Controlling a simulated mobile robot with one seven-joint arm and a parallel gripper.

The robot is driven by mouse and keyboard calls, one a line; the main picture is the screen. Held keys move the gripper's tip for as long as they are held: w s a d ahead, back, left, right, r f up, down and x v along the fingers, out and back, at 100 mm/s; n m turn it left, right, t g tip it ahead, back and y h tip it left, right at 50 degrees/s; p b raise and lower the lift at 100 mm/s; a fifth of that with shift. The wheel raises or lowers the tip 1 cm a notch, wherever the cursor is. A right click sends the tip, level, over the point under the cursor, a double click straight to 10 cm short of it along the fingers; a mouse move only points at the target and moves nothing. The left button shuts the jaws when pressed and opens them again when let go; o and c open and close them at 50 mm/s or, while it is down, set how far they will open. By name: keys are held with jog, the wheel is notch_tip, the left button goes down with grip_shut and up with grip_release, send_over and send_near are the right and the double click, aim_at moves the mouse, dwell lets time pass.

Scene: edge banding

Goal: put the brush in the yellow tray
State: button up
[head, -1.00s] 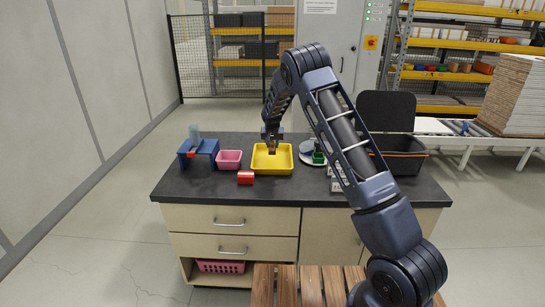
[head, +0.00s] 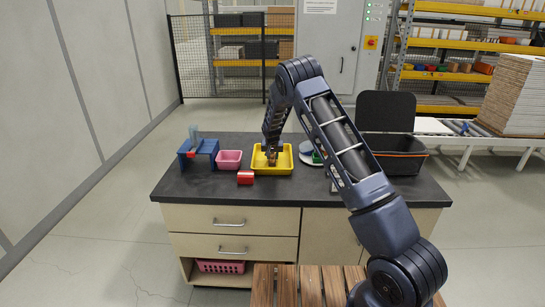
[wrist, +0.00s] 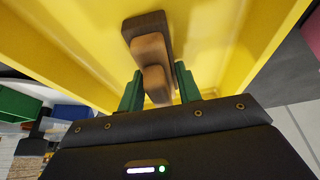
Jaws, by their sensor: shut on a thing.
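The yellow tray (head: 284,168) sits on the dark worktop, and its yellow floor and walls fill most of the wrist view (wrist: 75,40). My gripper (head: 271,160) is down inside the tray. In the wrist view its green fingers (wrist: 158,88) are closed on either side of the brush (wrist: 150,50), a brown wooden piece with a darker far part. The brush is small and partly hidden in the head view. I cannot tell whether it touches the tray floor.
A pink bin (head: 229,159) and a blue stand (head: 199,152) are left of the tray. A round plate with a green item (head: 317,157) and a black crate (head: 402,160) are to the right.

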jog(key=o, duration=1)
jog(key=shift+o, duration=0.2)
jog(key=v, duration=1.2)
jog(key=s+d+r+y, duration=0.1)
jog(key=s+d+r, duration=2)
jog(key=d+r, duration=0.15)
jog(key=s+d, duration=0.3)
jog(key=s, duration=0.7)
jog(key=s+d+r, duration=0.1)
jog(key=s+d, duration=0.2)
jog(key=s, duration=0.8)
jog(key=s+d+r+h, duration=0.1)
jog(key=s+d, duration=0.3)
jog(key=s, duration=0.7)
jog(key=shift+s+r, duration=0.25)
